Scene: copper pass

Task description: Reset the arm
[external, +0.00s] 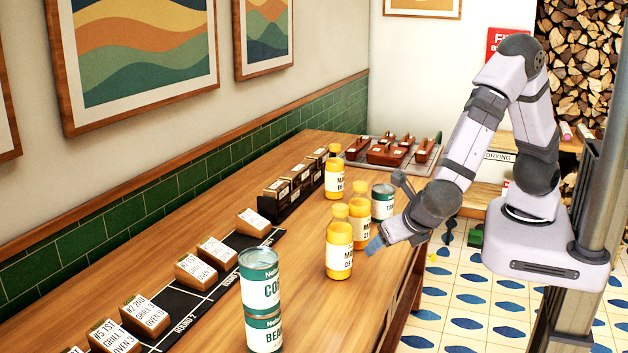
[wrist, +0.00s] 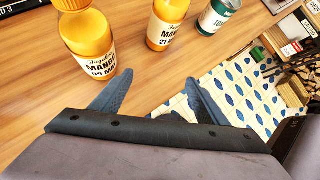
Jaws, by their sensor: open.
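My arm reaches from its base at the right toward the wooden counter (external: 190,300). My gripper (external: 376,244) hangs low at the counter's right edge, just right of the nearest mango bottle (external: 339,262). In the wrist view, my gripper (wrist: 160,97) has its two blue fingers spread apart with nothing between them. The nearest mango bottle also shows in the wrist view (wrist: 85,45), beyond the left finger and apart from it. A second mango bottle (wrist: 166,22) stands farther off.
Two stacked cans (external: 262,300) stand at the front. A green can (external: 382,201) and another mango bottle (external: 334,175) stand behind. Labelled blocks (external: 196,271) line a black strip at left. A tray (external: 360,161) of brown pieces lies at the back. Tiled floor is right of the counter.

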